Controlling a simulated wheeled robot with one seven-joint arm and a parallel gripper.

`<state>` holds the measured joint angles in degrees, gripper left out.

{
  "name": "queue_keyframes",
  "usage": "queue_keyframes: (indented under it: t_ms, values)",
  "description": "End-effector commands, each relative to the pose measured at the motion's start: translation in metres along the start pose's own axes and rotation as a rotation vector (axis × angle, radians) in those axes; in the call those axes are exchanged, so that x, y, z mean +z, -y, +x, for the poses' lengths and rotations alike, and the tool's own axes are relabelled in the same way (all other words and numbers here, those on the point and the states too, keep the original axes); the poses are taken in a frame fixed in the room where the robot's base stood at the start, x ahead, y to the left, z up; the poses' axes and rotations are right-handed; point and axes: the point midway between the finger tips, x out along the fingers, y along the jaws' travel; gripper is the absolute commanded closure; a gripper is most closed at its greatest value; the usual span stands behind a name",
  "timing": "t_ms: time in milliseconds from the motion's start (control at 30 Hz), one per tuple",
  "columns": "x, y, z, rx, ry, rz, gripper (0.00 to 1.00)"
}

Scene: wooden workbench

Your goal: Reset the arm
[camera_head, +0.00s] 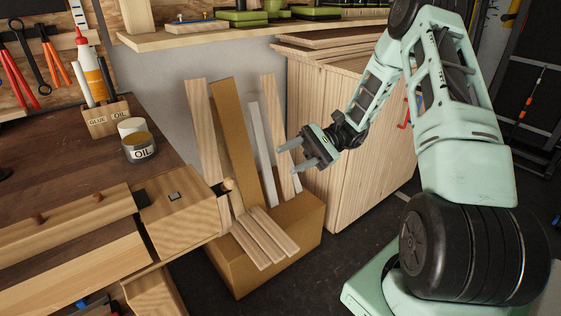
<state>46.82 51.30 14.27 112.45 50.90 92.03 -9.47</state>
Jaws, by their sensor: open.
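My arm is pale green with black joints and rises at the right of the head view. It bends over at the top and reaches down and to the left. My gripper (288,159) is at the arm's end, near the middle of the picture. Its two fingers point left and are apart, with nothing between them. It appears in front of the wooden cabinet and the upright boards, touching nothing that I can make out.
A workbench (60,168) at left holds an OIL can (139,148) and a GLUE OIL holder (104,120). A cardboard box (290,238) with wooden boards (235,130) stands below my gripper. A wooden cabinet (345,195) is behind. Dark floor (310,278) shows in front of the box.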

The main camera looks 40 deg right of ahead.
Motion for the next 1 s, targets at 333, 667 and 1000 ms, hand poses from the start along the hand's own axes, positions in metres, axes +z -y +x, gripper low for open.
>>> queue_keyframes:
  t_ms: [333, 667, 1000]
  values:
    - [0.000, 0.000, -0.003, 0.000, 0.000, 0.001, 0.55]
    - [0.000, -0.001, 0.001, 0.021, -0.010, 0.001, 0.55]
    - [0.010, -0.066, 0.055, 0.683, -0.413, -0.107, 0.55]
